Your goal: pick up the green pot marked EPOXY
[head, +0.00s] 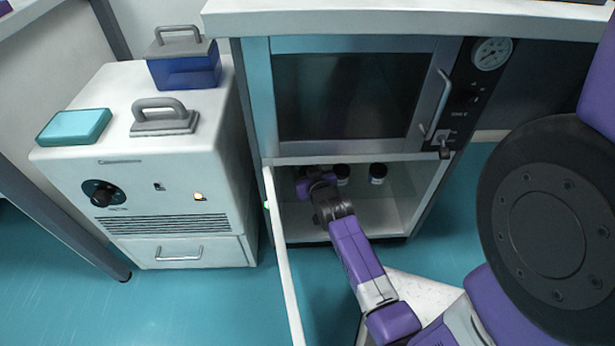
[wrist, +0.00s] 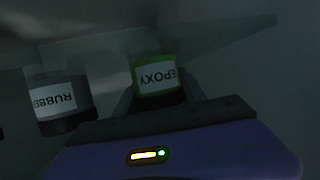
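The green pot marked EPOXY (wrist: 155,78) shows in the wrist view, upside down in the picture, with a white label and a dark lid. My gripper (wrist: 160,92) has a finger on either side of it, close to its sides. I cannot tell whether the fingers touch it. In the head view my gripper (head: 308,182) is inside the open lower compartment of the cabinet, at its left side. I cannot make out the green pot there; my arm covers that area.
A grey pot whose label begins RUBB (wrist: 62,103) stands beside the green one. Two dark-lidded pots, one near my wrist (head: 343,173) and one farther right (head: 378,173), show in the compartment (head: 375,215). Its open door (head: 283,265) stands left of my arm.

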